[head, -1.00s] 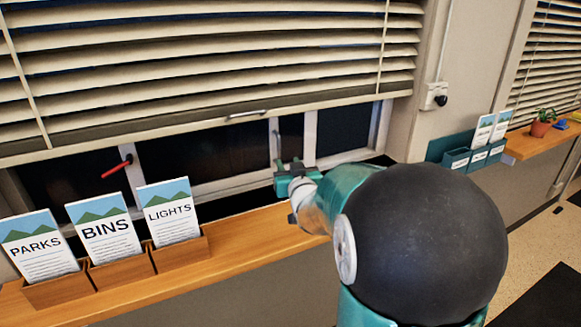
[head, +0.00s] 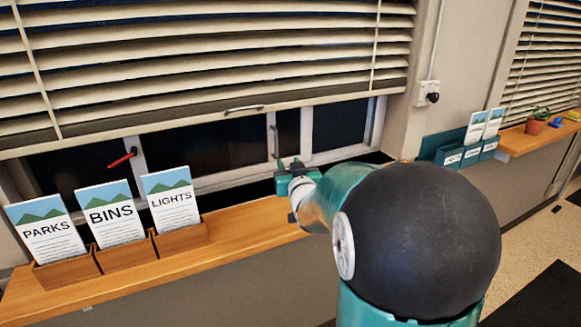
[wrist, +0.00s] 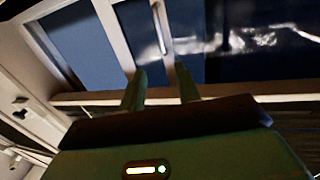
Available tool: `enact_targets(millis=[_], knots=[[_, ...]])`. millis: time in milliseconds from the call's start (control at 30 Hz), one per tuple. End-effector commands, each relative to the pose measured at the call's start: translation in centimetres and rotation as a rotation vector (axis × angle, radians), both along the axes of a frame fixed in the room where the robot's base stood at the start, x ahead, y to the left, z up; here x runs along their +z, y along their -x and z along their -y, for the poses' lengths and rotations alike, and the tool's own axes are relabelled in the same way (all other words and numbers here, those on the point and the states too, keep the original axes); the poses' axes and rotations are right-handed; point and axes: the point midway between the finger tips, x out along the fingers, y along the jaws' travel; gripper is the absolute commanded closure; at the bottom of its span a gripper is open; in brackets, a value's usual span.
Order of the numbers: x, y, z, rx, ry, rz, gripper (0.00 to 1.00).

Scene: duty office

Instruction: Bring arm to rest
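My gripper (head: 289,170) is at the end of my arm, in front of the window and above the wooden sill (head: 240,235). In the wrist view, the two fingers of my gripper (wrist: 161,74) stand apart with nothing between them. The window glass and frame show beyond the fingers. My arm is bent, and its large dark rounded joint fills the right middle of the head view, hiding part of the wall and sill behind it.
Wooden holders (head: 127,254) with PARKS, BINS and LIGHTS leaflets stand on the sill at left. A partly raised blind (head: 210,60) hangs above. At right are teal leaflet holders (head: 472,156) and a potted plant (head: 535,126). Floor shows at lower right.

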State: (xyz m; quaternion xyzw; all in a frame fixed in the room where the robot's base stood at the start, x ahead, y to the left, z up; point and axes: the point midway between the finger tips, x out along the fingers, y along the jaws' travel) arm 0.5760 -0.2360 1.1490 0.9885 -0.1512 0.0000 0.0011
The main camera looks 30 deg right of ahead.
Motion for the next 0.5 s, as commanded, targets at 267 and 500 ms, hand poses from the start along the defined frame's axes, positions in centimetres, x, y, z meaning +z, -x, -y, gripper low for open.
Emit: enact_targets(millis=[267,500], knots=[[-0.01,-0.14,0.01,0.000,0.000,0.000,0.67],[0.11,-0.16,-0.33,0.002,-0.003,-0.012,0.67]])
